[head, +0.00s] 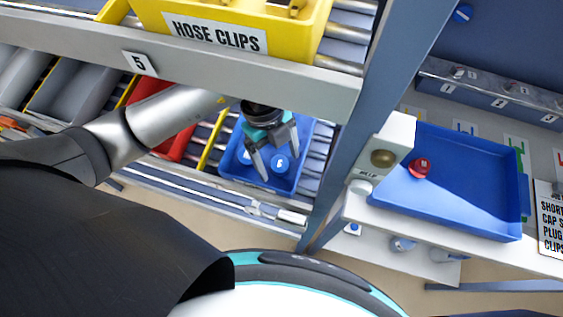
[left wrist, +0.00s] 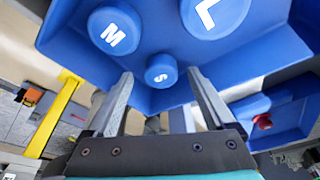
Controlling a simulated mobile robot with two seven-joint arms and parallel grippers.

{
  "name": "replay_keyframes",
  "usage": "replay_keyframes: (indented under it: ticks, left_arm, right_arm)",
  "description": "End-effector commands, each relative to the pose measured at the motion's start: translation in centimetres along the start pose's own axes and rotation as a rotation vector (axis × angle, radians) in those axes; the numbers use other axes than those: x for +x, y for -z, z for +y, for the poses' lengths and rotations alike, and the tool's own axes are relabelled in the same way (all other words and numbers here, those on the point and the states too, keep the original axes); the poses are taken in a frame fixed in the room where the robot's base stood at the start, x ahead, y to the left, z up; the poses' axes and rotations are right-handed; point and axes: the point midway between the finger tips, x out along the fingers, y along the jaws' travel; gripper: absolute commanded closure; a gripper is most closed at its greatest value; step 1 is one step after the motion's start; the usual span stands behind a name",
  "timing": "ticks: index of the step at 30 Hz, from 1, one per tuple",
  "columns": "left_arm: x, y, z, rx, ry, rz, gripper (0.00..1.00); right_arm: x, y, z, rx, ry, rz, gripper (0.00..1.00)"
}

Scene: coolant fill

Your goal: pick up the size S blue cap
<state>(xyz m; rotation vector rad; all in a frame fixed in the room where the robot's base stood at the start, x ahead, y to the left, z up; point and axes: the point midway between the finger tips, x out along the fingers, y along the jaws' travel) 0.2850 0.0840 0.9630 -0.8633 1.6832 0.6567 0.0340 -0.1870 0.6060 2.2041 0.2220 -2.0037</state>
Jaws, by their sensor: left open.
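The size S blue cap (left wrist: 161,70) lies in a blue bin (left wrist: 150,101) in the left wrist view, its white S facing up. Larger blue caps marked M (left wrist: 113,30) and L (left wrist: 213,14) lie beyond it. My left gripper (left wrist: 158,76) is open, with one finger on each side of the S cap and no visible contact. In the head view the left gripper (head: 279,164) reaches down into the blue bin (head: 232,170). A blue cap (head: 279,163) shows between its fingers, and another (head: 244,156) is partly hidden behind a finger. My right gripper is not in view.
A yellow HOSE CLIPS bin (head: 240,12) sits on the shelf above my left arm. A red bin (head: 174,140) stands left of the blue one. A shelf post (head: 372,100) separates it from a blue tray (head: 465,190) holding a red cap (head: 419,168).

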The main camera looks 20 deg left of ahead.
Motion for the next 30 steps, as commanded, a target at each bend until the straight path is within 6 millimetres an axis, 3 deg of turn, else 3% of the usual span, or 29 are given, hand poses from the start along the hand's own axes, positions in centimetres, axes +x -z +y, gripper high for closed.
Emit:
replay_keyframes:
  ticks: [7, 30]
  left_arm:
    - [0.22, -0.02, -0.02, 0.001, 0.001, -0.001, 0.12]
    - [0.18, -0.05, -0.02, 0.000, 0.001, -0.001, 0.99]
  right_arm:
    - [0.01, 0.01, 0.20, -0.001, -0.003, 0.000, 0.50]
    - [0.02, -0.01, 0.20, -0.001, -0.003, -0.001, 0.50]
